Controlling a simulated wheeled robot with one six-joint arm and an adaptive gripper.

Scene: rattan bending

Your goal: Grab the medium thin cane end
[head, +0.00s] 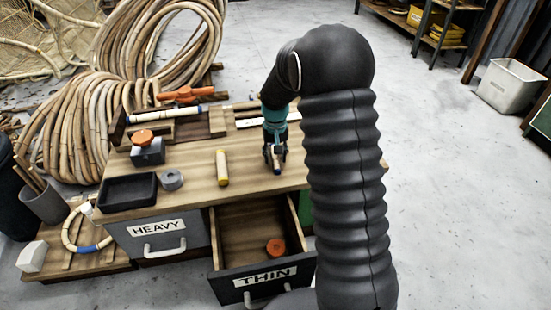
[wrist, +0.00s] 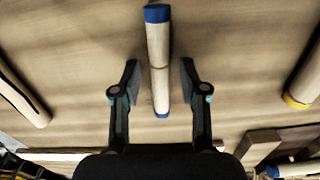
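A short pale cane piece with blue ends (wrist: 158,50) lies on the bench top in the wrist view, between my two fingers. My gripper (wrist: 158,82) is open around it, with a gap on each side. In the head view my gripper (head: 275,153) points down at the bench right of centre and mostly covers this piece (head: 277,168). A yellow-ended cane piece (head: 222,168) lies apart to its left; it also shows in the wrist view (wrist: 304,80). Another cane piece (wrist: 22,102) lies at the wrist view's left edge. No label tells which piece is the medium one.
The THIN drawer (head: 264,280) stands open below, holding an orange round object (head: 276,247). A black tray (head: 128,192), grey tape roll (head: 172,179) and orange-topped block (head: 147,150) stand on the bench's left. A blue-ended cane (head: 162,114) lies at the back.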

